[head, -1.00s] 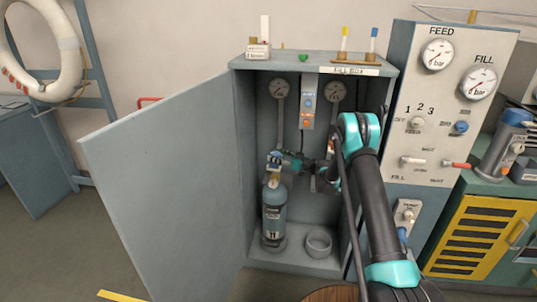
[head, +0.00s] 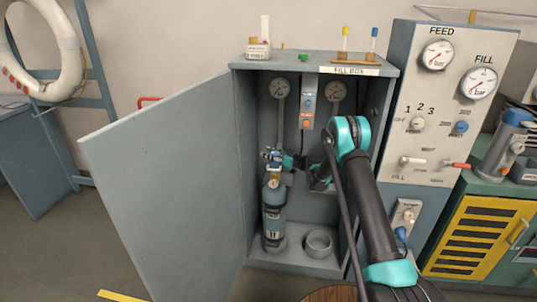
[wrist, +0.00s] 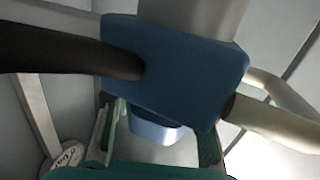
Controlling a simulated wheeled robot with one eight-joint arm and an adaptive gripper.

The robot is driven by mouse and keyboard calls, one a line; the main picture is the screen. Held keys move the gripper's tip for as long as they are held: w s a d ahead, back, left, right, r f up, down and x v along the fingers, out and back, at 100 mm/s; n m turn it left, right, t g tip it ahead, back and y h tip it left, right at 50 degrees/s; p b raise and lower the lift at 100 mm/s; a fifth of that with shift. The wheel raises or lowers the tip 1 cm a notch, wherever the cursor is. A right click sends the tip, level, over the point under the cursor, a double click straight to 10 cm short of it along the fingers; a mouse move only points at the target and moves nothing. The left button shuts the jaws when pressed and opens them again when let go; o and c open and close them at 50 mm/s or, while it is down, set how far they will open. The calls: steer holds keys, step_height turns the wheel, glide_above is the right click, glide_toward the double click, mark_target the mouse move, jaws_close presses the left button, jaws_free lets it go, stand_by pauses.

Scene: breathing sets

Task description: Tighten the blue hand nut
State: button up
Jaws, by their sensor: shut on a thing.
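The blue hand nut (wrist: 155,131) shows in the wrist view below a larger blue block, between the two fingers of my gripper (wrist: 158,140). The fingers are closed about it; the block hides its upper part. In the head view my gripper (head: 284,160) is at the valve on top of the blue gas cylinder (head: 273,215), which stands upright inside the fill box. The nut is too small and covered to make out there.
The blue block (wrist: 190,75) carries a black hose (wrist: 70,55) in the wrist view. The open door (head: 165,180) of the fill box flanks the left side. An empty ring holder (head: 319,243) sits right of the cylinder. The control panel (head: 445,110) stands at right.

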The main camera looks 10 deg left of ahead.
steer(key=c, duration=0.3)
steer(key=shift+c, duration=0.5)
steer(key=shift+m+t, duration=0.4)
steer(key=shift+t, duration=0.2)
steer(key=m+t+h, duration=0.1)
steer(key=t, duration=0.1)
steer(key=w+m+t+h, duration=0.1)
steer(key=m+t+h, duration=0.1)
steer(key=d+m+t+h, duration=0.1)
steer(key=shift+w+m+t+h, duration=0.15)
steer(key=shift+m+t+h, duration=0.15)
steer(key=shift+t+h, duration=0.1)
steer(key=shift+w+d+m+t+h, duration=0.1)
steer(key=shift+d+m+t+h, duration=0.5)
steer(key=shift+m+h, duration=2.4)
steer(key=shift+w+d+m+t+h, duration=0.15)
steer(key=shift+d+m+h, duration=1.3)
steer(key=shift+h, duration=2.6)
steer(key=shift+w+d+m+t+h, duration=0.1)
steer(key=shift+d+m+t+h, duration=0.25)
steer(key=shift+m+h, duration=2.85)
steer(key=shift+d+n+h, duration=0.1)
steer(key=shift+n+h, duration=0.15)
steer(key=shift+h, duration=0.3)
